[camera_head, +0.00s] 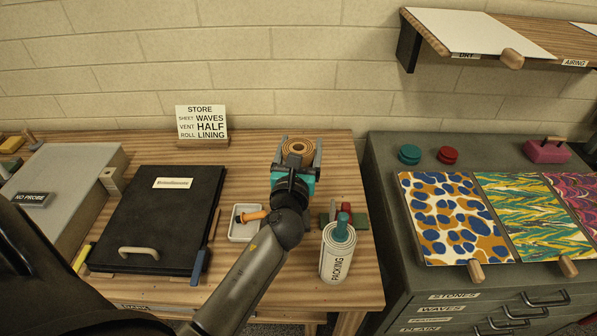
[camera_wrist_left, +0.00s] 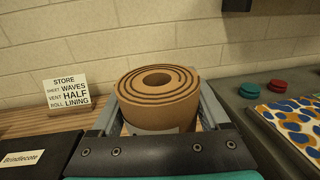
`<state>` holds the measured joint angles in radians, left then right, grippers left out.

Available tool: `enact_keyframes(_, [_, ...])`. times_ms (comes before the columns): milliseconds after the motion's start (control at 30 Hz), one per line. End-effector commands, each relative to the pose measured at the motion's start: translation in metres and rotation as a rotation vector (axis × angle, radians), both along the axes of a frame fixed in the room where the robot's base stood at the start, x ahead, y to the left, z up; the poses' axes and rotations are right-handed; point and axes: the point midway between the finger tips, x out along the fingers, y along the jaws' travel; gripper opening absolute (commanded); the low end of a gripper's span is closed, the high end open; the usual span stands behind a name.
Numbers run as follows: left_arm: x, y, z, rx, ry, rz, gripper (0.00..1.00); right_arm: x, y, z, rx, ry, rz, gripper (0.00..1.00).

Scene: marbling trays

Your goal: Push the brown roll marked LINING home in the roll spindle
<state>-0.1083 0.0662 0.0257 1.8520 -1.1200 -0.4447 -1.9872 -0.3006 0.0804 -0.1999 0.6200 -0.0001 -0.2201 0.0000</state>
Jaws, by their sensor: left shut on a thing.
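My left gripper (camera_head: 298,158) is shut on a brown roll (camera_head: 298,147), with a finger on each side of it. In the left wrist view the roll (camera_wrist_left: 158,92) stands upright between the fingers, its spiral end and open core facing up. A pale label shows low on its side, mostly cut off by the gripper, and I cannot read it. I cannot make out the roll spindle; the gripper and arm cover the area below the roll. Whether the roll touches anything beneath is hidden. My right gripper is not in view.
A white PACKING roll (camera_head: 335,262) with a teal top stands right of my forearm. A small white tray (camera_head: 236,235) lies left of it, near a black case (camera_head: 150,215). A STORE card (camera_head: 202,122) stands behind. A grey drawer cabinet (camera_head: 385,180) is right.

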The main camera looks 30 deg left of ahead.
Motion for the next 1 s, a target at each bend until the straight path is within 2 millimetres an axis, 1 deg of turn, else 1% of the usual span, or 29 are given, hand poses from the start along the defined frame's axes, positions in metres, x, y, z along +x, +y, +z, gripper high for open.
enact_keyframes(200, [0.000, 0.000, 0.001, 0.000, -0.001, -0.001, 0.17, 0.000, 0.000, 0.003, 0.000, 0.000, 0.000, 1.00])
enact_keyframes(467, [0.000, 0.000, 0.000, 0.000, -0.001, 0.000, 0.17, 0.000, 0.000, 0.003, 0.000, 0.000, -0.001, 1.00])
enact_keyframes(1000, [0.000, 0.000, -0.012, 0.000, -0.001, 0.000, 0.17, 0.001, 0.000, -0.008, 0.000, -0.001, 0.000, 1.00])
